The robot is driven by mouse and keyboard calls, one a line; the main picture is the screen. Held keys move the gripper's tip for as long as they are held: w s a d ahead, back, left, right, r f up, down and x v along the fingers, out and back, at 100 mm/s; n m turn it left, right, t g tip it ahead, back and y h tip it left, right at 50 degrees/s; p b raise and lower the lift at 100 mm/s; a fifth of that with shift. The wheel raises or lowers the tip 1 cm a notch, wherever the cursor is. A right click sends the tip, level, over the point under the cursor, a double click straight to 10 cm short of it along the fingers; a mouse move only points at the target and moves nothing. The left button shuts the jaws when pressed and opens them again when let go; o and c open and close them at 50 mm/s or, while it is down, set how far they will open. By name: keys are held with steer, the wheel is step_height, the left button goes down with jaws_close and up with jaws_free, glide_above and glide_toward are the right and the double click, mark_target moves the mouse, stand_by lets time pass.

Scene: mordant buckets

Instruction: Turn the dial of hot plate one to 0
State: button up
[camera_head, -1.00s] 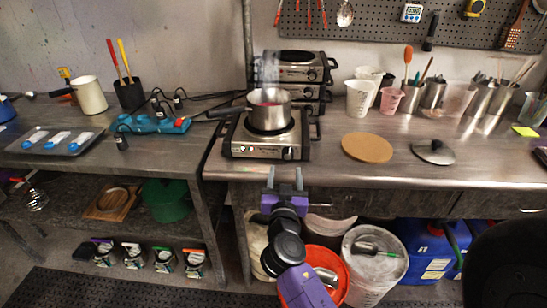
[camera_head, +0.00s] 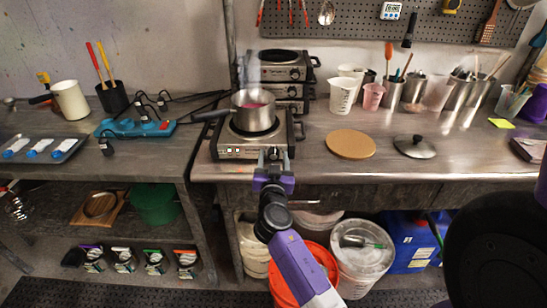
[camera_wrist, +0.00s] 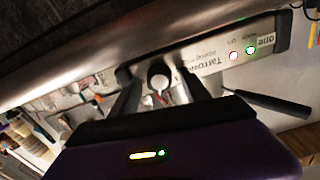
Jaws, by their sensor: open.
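Hot plate one (camera_head: 236,153) stands near the front edge of the right-hand bench, with a steel pot (camera_head: 253,114) of reddish liquid on its burner. Its front panel (camera_wrist: 212,60) shows upside down in the wrist view, with the word "one" and a red and a green light. The round dial (camera_wrist: 159,76) sits between my two fingers in the wrist view; its setting is not readable. My gripper (camera_head: 274,154) is open at the right end of the panel, one finger on each side of the dial. I cannot tell whether the fingers touch it. In the head view my gripper hides the dial.
More hot plates (camera_head: 283,72) are stacked behind. A cork mat (camera_head: 351,144) and a lid (camera_head: 414,147) lie on the bench to the right. The pot's handle (camera_head: 209,115) sticks out left. An orange bucket (camera_head: 318,258) and a white bucket (camera_head: 361,262) stand below.

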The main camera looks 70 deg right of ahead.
steer(key=shift+c, duration=0.4)
jaws_close()
